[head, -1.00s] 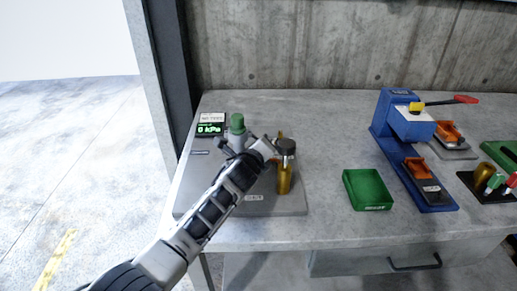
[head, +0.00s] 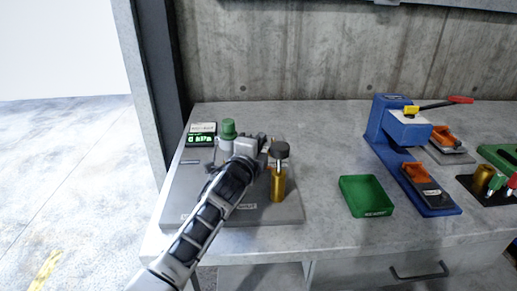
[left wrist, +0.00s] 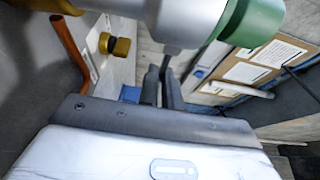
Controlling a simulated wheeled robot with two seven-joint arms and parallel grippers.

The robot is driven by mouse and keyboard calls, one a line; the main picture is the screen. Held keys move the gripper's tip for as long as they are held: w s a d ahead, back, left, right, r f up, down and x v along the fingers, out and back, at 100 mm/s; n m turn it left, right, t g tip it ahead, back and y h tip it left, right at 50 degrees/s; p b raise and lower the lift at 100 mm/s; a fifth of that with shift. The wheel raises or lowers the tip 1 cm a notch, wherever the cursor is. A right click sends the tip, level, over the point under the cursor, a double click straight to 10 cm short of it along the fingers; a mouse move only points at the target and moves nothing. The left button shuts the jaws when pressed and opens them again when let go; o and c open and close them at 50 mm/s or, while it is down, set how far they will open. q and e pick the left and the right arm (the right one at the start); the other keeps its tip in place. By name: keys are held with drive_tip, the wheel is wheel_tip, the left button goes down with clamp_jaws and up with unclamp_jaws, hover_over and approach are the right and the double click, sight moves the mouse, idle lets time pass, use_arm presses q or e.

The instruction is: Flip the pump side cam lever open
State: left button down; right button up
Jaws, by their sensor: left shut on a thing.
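The pump station's grey base plate (head: 245,216) lies at the left of the table. On it stand a grey post with a green cap (head: 228,129) and a brass cylinder (head: 278,186) with a dark knob on top. My left gripper (head: 264,144) is between the two and hides the pump side cam lever almost wholly. In the left wrist view, its two fingers (left wrist: 166,88) are close together around a thin dark part, apparently the lever. The green cap (left wrist: 258,20) and its pale post cross above the fingertips. My right gripper is not in view.
A kPa display (head: 201,134) stands at the plate's back left corner. A green tray (head: 366,196) and a blue press (head: 398,130) with a red-tipped handle stand to the right. The table between plate and tray is clear.

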use_arm(q)
drive_tip(key=shift+r, duration=0.1)
idle(0.5)
drive_tip(key=c, duration=1.9)
unclamp_jaws()
drive_tip(key=v, duration=1.6)
drive_tip(key=shift+d+p, duration=0.1)
drive_tip(key=shift+p, duration=0.25)
